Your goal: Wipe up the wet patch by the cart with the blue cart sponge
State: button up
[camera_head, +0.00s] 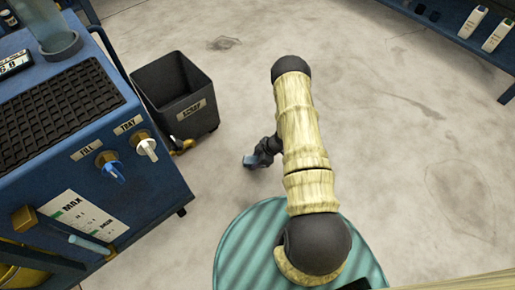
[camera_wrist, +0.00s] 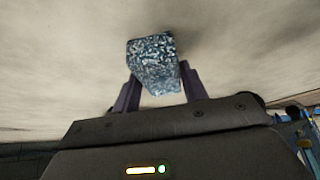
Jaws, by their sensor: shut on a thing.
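The blue speckled sponge (camera_wrist: 153,66) is between the two purple fingers of my gripper (camera_wrist: 158,92) in the wrist view. My gripper is shut on it. In the head view the sponge (camera_head: 250,161) shows small and blue at the end of my gripper (camera_head: 258,157), over the floor right of the cart. Whether it touches the floor I cannot tell. The blue cart (camera_head: 150,190) stands at the left. A small dark patch (camera_head: 222,43) marks the floor beyond the bin; whether it is wet is unclear.
A black bin labelled scrap (camera_head: 170,92) stands against the cart's right side, near a brass fitting (camera_head: 183,146). The cart has fill and tray knobs (camera_head: 147,147). A blue shelf with bottles (camera_head: 497,35) is at top right. Open concrete floor (camera_head: 390,150) lies between, with faint stains.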

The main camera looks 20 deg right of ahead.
jog(key=shift+r+p, duration=2.65)
jog(key=shift+r, duration=0.6)
jog(key=shift+w, duration=0.1)
jog(key=shift+d, duration=0.1)
jog(key=shift+w+r, duration=0.1)
jog(key=shift+r, duration=0.25)
jog(key=w+a+r+m+t+h+p, duration=0.1)
jog(key=r+m+p, duration=0.3)
jog(key=r, duration=0.7)
jog(key=w+a+r+m+t+h+p, duration=0.1)
jog(key=w+r+m+h+p, duration=0.2)
jog(key=r, duration=0.8)
jog(key=w+a+r+m+t+h+p, duration=0.1)
jog(key=w+r+m+p, duration=0.2)
jog(key=r+m+p, duration=0.3)
notch_tip(320, 180, up, 5)
jog(key=shift+w+a+f+t+h+p, duration=0.1)
jog(key=shift+w+a+t+h+p, duration=0.25)
jog(key=shift+p, duration=0.7)
jog(key=shift+s, duration=0.1)
